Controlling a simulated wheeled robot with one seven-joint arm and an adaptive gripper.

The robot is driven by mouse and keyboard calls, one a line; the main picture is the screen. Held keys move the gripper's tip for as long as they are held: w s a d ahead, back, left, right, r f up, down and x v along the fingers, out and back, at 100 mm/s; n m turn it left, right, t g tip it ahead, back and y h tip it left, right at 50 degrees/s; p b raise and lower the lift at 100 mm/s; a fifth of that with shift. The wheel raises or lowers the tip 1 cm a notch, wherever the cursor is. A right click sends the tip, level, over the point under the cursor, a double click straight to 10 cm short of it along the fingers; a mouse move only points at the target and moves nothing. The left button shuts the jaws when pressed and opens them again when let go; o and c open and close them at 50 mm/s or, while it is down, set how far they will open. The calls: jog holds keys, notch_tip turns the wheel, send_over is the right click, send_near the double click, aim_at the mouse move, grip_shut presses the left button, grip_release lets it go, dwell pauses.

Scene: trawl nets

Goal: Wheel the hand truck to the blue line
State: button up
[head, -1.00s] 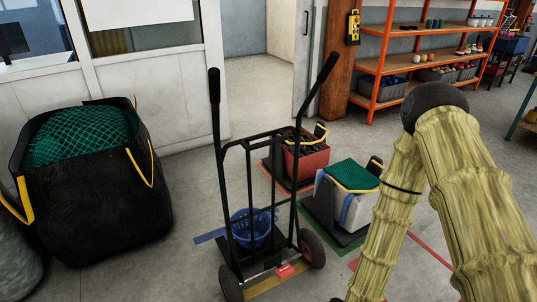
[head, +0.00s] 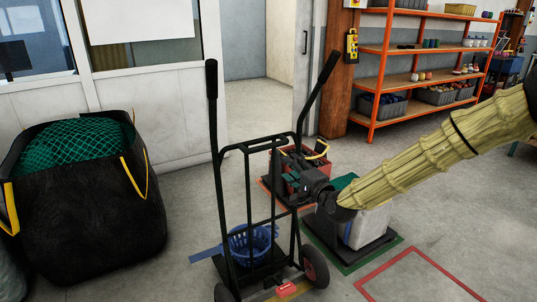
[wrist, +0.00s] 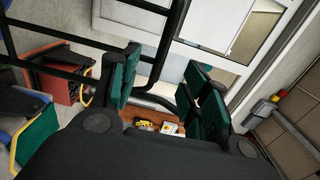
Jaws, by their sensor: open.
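The black hand truck (head: 247,190) stands upright at the centre of the head view, with two raised handles and dark wheels. A blue basket (head: 250,245) shows through the lower part of its frame. A blue line (head: 205,254) shows on the floor left of its base; part is hidden behind the truck. My gripper (head: 298,187) is beside the truck's right upright. In the wrist view my gripper (wrist: 163,88) has its green-padded fingers apart. A black tube of the truck (wrist: 170,50) shows between them; I cannot tell whether it lies within their reach.
A red crate (head: 293,170) and a grey-white bin (head: 372,228) stand behind and right of the truck. A black bag with green net (head: 90,215) stands left. Orange shelves (head: 383,75) are at the back right. A red outline (head: 395,262) marks clear floor at right.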

aim_at(269, 148)
jog(key=x, duration=0.5)
jog(key=b+x, duration=0.1)
jog(key=x, duration=0.5)
jog(key=r+b+x, duration=0.1)
jog(key=x, duration=0.4)
jog(key=shift+w, duration=0.25)
grip_shut()
